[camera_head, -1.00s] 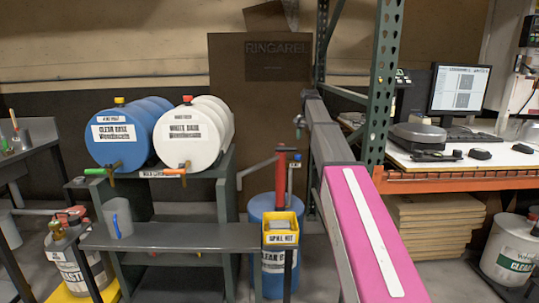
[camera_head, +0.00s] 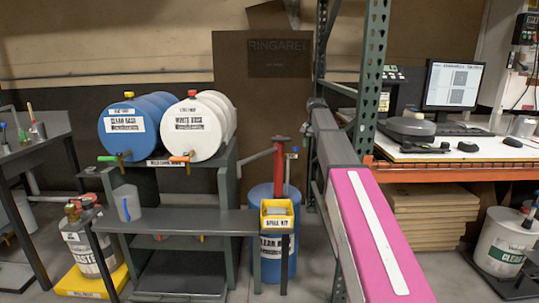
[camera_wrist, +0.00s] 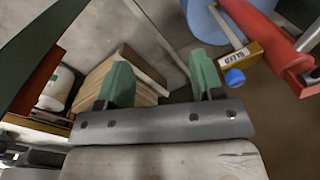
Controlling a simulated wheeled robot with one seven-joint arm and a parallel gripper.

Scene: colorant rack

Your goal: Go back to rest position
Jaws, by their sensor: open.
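My gripper (camera_wrist: 163,82) shows in the wrist view with its two green fingers spread apart and nothing between them. Bare floor and a stack of boards (camera_wrist: 125,80) lie beyond the fingers. In the head view my gripper cannot be made out; only my arm, with a pink and white link, reaches forward from the lower right.
A grey bench (camera_head: 185,221) carries a grey cup (camera_head: 127,203) and a yellow spill kit bin (camera_head: 277,214). Blue (camera_head: 128,129) and white (camera_head: 191,129) drums lie on a rack. A green post (camera_head: 372,75) and an orange-edged desk (camera_head: 450,174) stand right.

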